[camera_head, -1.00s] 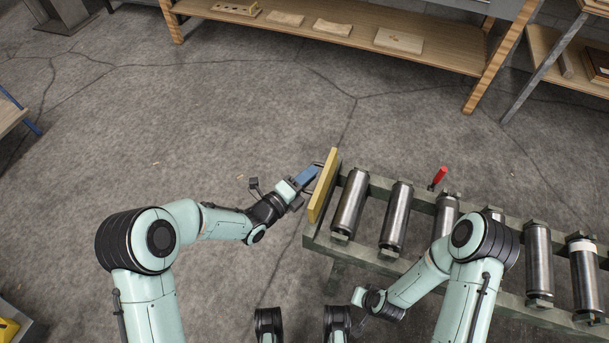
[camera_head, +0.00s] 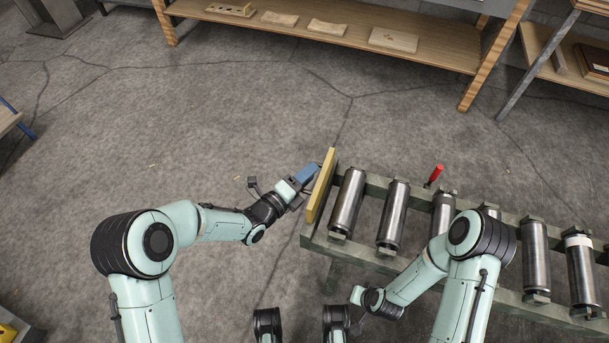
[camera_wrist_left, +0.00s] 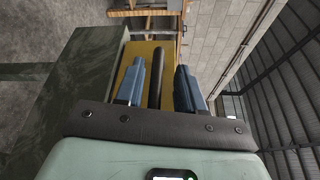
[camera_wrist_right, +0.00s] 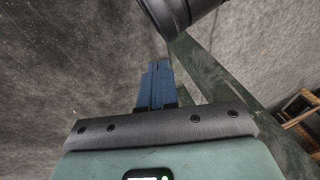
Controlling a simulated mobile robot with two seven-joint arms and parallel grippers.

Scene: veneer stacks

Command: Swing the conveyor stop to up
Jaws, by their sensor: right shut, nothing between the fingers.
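The conveyor stop is a yellow plate (camera_head: 321,186) across the left end of the roller conveyor (camera_head: 315,241). It appears to stand on edge, but I cannot tell its exact angle. It also shows in the left wrist view (camera_wrist_left: 134,52). A dark bar (camera_wrist_left: 155,80) shows in front of the plate there. My left gripper (camera_head: 314,170) is beside the plate's left face. Its blue fingers (camera_wrist_left: 160,66) are apart, one on each side of the bar, with gaps showing. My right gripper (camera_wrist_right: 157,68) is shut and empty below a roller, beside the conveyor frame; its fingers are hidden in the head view.
Several metal rollers (camera_head: 347,200) run to the right along the conveyor. A red handle (camera_head: 436,173) stands at its far rail. A wooden shelf (camera_head: 350,38) with boards is at the back. The floor left of the conveyor is mostly clear.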

